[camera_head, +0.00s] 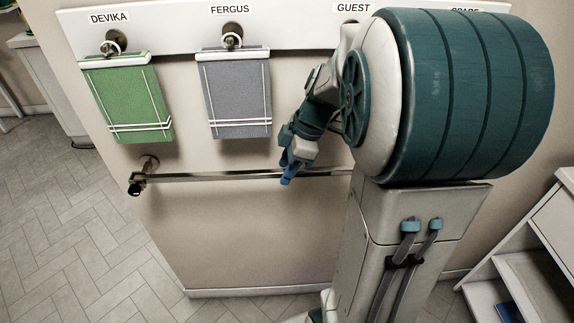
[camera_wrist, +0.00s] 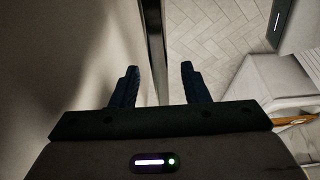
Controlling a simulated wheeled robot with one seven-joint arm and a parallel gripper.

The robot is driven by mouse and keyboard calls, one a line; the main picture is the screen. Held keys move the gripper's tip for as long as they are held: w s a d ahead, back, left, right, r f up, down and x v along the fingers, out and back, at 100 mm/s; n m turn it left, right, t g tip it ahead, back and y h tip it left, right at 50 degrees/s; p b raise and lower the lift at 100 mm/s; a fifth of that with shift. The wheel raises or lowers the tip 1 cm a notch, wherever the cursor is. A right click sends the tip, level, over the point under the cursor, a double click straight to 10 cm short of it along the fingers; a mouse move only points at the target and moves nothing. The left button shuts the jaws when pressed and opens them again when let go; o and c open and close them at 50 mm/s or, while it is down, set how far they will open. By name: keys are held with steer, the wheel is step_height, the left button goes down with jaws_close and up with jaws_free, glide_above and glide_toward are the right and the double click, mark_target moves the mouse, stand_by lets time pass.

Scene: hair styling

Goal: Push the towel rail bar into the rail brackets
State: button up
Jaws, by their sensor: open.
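The towel rail bar (camera_head: 218,177) is a long shiny metal bar running level along the wall below the towels. The right end and any right bracket are hidden behind my arm. My gripper (camera_head: 288,175) is at the bar in the head view. In the wrist view the bar (camera_wrist: 156,50) passes between the two spread dark fingers of my gripper (camera_wrist: 158,85), which are open. I cannot tell whether they touch it.
White shelving (camera_head: 530,260) stands at lower right. Tiled floor (camera_head: 75,240) is clear at left.

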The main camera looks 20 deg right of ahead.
steer(key=shift+s+d+r+b, duration=0.15)
steer(key=shift+s+d+r, duration=0.05)
steer(key=shift+d+r, duration=0.45)
steer(key=shift+s+d+r+b, duration=0.15)
steer(key=shift+s+d+r, duration=0.05)
steer(key=shift+d+r, duration=0.4)
steer(key=s+d, duration=0.1)
steer(key=d, duration=0.2)
steer(key=s+d, duration=0.1)
steer(key=d, duration=0.2)
steer(key=s+d+b, duration=0.1)
steer(key=d, duration=0.3)
steer(key=shift+s, duration=0.15)
steer(key=shift+a+r, duration=0.1)
steer(key=shift+a, duration=0.05)
steer(key=shift+a+r, duration=0.15)
steer(key=shift+a, duration=0.15)
steer(key=s+a+r+m+h+p, duration=0.1)
steer(key=s+a+m+h+p, duration=0.1)
steer(key=a+m, duration=0.5)
steer(key=s+a+r+m+t+h+p, duration=0.1)
steer(key=s+a+m+p, duration=0.3)
steer(key=a, duration=0.5)
steer(key=shift+s+r+m+t+h, duration=0.4)
steer(key=shift+s+r+m, duration=0.55)
steer(key=shift+m, duration=0.85)
steer(key=shift+s+a+f, duration=0.1)
steer(key=shift+s+f, duration=0.05)
